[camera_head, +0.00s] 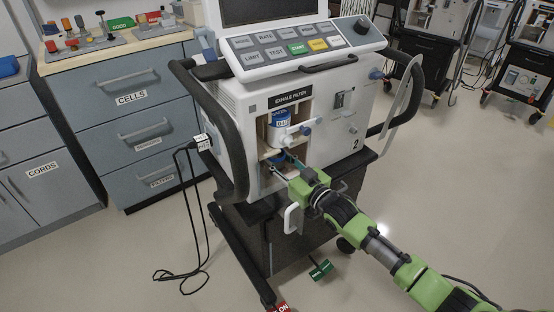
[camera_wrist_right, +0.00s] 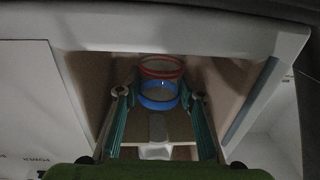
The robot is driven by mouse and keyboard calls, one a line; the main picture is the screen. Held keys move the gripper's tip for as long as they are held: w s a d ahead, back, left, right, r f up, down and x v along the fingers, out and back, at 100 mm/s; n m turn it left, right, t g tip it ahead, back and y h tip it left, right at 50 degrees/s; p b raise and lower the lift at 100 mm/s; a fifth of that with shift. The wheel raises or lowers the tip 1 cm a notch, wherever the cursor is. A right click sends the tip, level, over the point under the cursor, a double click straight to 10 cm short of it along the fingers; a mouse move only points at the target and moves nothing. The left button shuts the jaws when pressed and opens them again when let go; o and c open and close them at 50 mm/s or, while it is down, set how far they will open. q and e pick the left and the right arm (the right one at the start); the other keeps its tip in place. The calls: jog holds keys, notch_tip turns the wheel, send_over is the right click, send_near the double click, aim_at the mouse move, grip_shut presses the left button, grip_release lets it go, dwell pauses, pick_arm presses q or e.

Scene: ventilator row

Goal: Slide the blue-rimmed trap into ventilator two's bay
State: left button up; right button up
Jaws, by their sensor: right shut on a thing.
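Ventilator two (camera_head: 325,115), marked with a 2, has an open bay (camera_wrist_right: 85,75) in its front under the "EXHALE FILTER" label. The blue-rimmed trap (camera_wrist_right: 158,96) is inside the bay opening in the right wrist view, with the teal finger pads on both sides of it. In the head view only a bit of blue (camera_head: 277,157) shows there. My right gripper (camera_head: 282,163) reaches into the lower part of the bay and is shut on the trap. A red ring (camera_wrist_right: 162,66) shows just beyond the blue rim. How deep the trap sits is hard to tell. My left gripper is out of view.
A blue-and-white filter canister (camera_head: 281,124) and a pale fitting with knobs stand above my gripper in the bay. The ventilator's dark side handles (camera_head: 228,145) stick out. A drawer cabinet (camera_head: 130,100) stands at left; cables (camera_head: 190,225) hang to the floor.

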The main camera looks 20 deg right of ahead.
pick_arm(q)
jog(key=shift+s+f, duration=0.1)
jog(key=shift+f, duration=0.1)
pick_arm(e)
jog(key=shift+f, duration=0.1)
jog(key=o, duration=1.2)
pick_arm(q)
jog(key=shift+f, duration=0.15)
pick_arm(e)
jog(key=v, duration=1.2)
jog(key=shift+a, duration=0.1)
